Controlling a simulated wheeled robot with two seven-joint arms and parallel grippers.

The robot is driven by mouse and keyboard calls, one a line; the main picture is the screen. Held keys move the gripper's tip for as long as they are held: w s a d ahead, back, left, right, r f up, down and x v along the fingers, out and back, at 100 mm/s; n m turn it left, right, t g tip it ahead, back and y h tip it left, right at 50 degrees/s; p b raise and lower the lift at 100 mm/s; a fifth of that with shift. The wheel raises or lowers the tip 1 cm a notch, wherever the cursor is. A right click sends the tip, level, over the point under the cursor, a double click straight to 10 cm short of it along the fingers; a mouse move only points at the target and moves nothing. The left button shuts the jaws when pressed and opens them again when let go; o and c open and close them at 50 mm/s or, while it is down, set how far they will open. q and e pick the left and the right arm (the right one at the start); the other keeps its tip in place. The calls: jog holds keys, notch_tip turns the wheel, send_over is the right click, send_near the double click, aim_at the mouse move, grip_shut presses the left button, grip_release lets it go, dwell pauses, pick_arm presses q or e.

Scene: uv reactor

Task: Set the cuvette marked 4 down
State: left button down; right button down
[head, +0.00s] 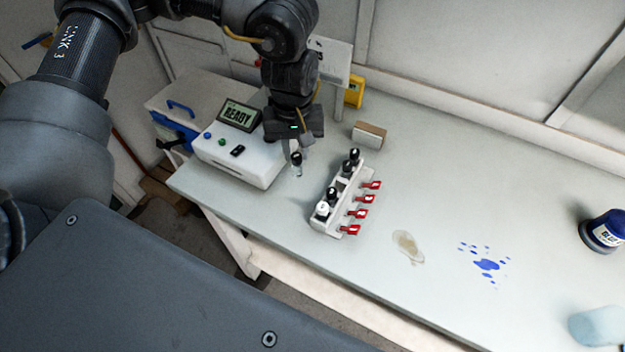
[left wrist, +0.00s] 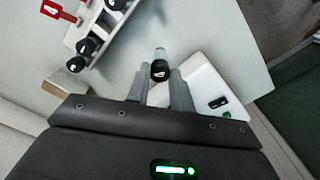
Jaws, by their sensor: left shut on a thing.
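A cuvette with a black cap (head: 297,160) hangs below my left gripper (head: 300,148), which is shut on it. In the left wrist view the cap (left wrist: 159,70) sits between the two fingers of the gripper (left wrist: 161,82), with the clear body beyond it. I cannot read its mark surely. The cuvette is over the table between the white READY box (head: 240,158) and the white rack (head: 324,227). My right gripper is not in view.
Red tags (head: 350,230) stick out from the rack's right side. A small brown-and-white block (head: 369,135) lies behind the rack. A brown stain (head: 407,246), blue splashes (head: 487,264) and a dark blue container (head: 604,232) are to the right. The front table edge is close to the rack.

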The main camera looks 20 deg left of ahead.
pick_arm(q)
jog(key=shift+r, duration=0.15)
jog(key=w+d+r+n+p, duration=0.3)
jog(key=d+r+n+p, duration=0.25)
jog(key=d, duration=0.45)
jog(key=p, duration=0.2)
send_near(341, 171)
jog(key=shift+n, duration=0.45)
jog(key=s+f, duration=0.2)
jog(key=s, duration=0.1)
jog(key=s+d+f, duration=0.1)
jog(key=shift+s+d+f, duration=0.1)
jog(key=shift+s, duration=0.25)
jog(key=shift+w+f, duration=0.1)
jog(key=shift+f, duration=0.15)
